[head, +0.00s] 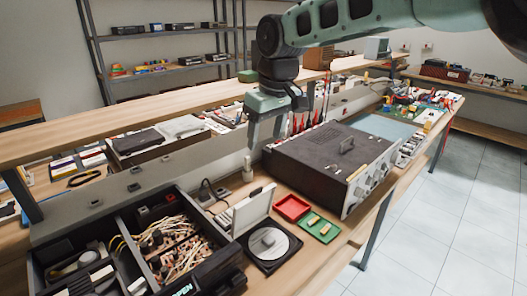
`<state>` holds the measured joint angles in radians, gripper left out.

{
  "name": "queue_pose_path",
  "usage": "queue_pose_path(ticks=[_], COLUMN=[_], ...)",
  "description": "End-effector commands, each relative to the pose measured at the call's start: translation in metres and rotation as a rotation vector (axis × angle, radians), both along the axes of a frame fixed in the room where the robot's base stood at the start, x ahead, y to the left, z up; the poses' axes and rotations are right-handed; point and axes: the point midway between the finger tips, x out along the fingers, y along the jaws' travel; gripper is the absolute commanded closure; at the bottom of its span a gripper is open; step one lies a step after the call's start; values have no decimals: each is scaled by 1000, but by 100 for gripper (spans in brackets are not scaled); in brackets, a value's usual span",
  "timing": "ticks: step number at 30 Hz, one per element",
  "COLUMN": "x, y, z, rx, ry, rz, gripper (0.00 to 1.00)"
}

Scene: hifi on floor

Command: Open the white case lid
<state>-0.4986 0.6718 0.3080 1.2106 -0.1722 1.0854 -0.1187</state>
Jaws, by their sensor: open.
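A white case lid (245,209) stands tilted up behind a black base (252,259) in the head view, at the front middle of the bench. A round pale disc (281,243) with a grey block on it lies in the base. The lid and base look like one opened case, though the joint between them is hard to make out. My gripper (267,138) points down above and behind the lid, apart from it. Its jaws are open and nothing shows between them.
A red tray (291,207) and a green tray (318,227) lie right of the case. A large dark-topped instrument (325,150) stands behind them. An open black toolbox (110,255) with wires is at left. A shelf board runs behind the bench.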

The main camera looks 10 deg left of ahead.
Motion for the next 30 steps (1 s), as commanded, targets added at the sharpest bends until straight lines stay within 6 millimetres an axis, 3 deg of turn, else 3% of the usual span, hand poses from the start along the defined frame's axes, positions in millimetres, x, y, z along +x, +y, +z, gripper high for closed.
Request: queue_pose_path(ticks=[11,16,18,25,30], x=[-1,2,6,20,16], y=[-1,-1,-2,-9,-21], z=[7,-6,-24,-108,-155], rx=[0,13,36,195,341], ry=[0,-21,-56,-256,-403], rz=[0,-3,-8,-23,-25], gripper=[38,83,100,100,100])
